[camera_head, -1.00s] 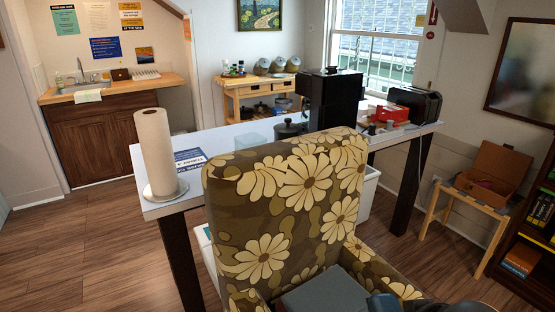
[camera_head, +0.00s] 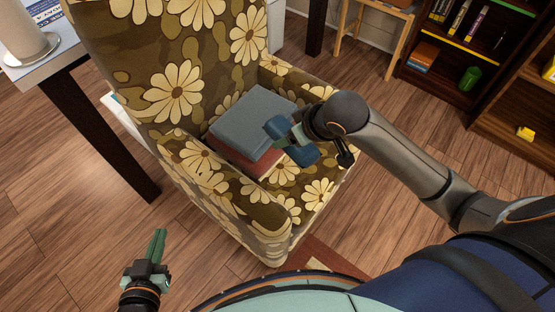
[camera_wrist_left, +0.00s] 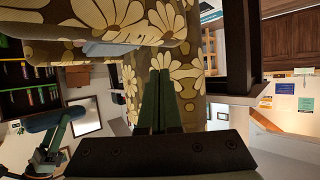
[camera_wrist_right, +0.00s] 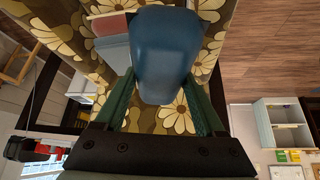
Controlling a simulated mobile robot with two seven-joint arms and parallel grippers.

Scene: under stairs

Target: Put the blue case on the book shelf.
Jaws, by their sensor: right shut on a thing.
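The blue case (camera_head: 303,154) is held in my right gripper (camera_head: 291,138), above the seat of the flowered armchair. The gripper hides its middle in the head view. In the right wrist view the case (camera_wrist_right: 168,55) is a rounded dark blue body between the green fingers, which are shut on it. My left gripper (camera_head: 157,245) is empty over the floor, left of the armchair. Its fingers are together in the left wrist view (camera_wrist_left: 160,100). The dark book shelf (camera_head: 440,76) is at the upper right with books, a green object and a yellow strip.
The flowered armchair (camera_head: 170,90) has a grey-blue book (camera_head: 252,118) stacked on a reddish one on its seat. A white table (camera_head: 48,61) is at the upper left. A wooden stool (camera_head: 390,45) stands left of the shelf. Wooden floor between armchair and shelf is clear.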

